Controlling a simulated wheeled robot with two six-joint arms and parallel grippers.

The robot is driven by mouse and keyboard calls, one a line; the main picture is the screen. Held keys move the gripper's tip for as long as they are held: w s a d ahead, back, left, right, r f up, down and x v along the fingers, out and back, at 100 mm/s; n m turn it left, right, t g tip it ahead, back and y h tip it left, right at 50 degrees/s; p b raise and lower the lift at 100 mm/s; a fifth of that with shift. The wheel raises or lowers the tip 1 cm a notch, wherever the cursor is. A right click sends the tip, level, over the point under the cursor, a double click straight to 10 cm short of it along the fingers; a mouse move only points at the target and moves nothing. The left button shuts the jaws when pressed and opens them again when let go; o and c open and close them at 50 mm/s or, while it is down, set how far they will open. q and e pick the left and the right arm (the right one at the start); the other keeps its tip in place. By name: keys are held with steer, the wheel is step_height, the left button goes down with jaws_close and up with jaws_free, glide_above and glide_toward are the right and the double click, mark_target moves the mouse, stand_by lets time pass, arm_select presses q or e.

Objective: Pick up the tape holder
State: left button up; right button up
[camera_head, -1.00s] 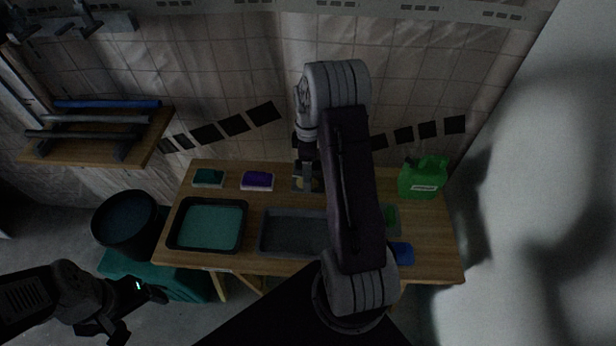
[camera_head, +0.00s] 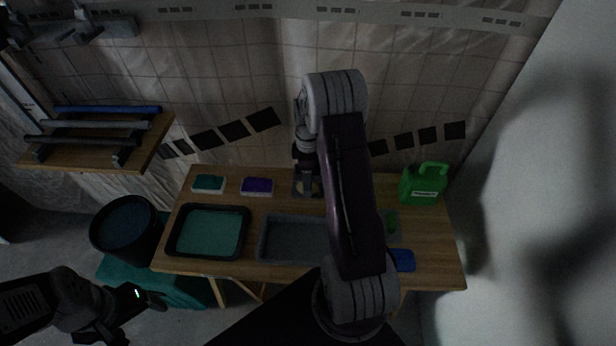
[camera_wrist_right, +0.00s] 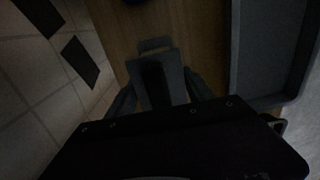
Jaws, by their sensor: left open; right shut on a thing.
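The tape holder (camera_wrist_right: 155,70) is a grey piece with a dark middle, seen between the fingers in the right wrist view. My right gripper (camera_wrist_right: 160,92) is shut on it, one finger on each side. In the head view my right gripper (camera_head: 307,182) points down at the back middle of the wooden table (camera_head: 430,262), with the grey holder around its tips, small and dark. I cannot tell whether the holder touches the table. My left gripper (camera_head: 138,317) is open and empty at the lower left, clear of the table.
A black-rimmed tray (camera_head: 173,235) and a grey tray (camera_head: 262,240) stand at the front. Teal (camera_head: 208,183) and purple (camera_head: 257,186) boxes stand behind. A green canister (camera_head: 423,186) is at the right, with a blue item (camera_head: 403,260) in front. A dark bin (camera_head: 127,228) stands left.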

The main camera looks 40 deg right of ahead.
step_height(320, 180, up, 3)
steer(key=shift+w+r, duration=0.1)
steer(key=s+d+r+p, duration=0.1)
steer(key=s+d+r, duration=0.4)
steer(key=s, duration=0.5)
step_height(320, 180, up, 2)
steer(key=shift+s+d+r, duration=0.1)
steer(key=shift+s+d, duration=0.05)
steer(key=shift+s, duration=0.15)
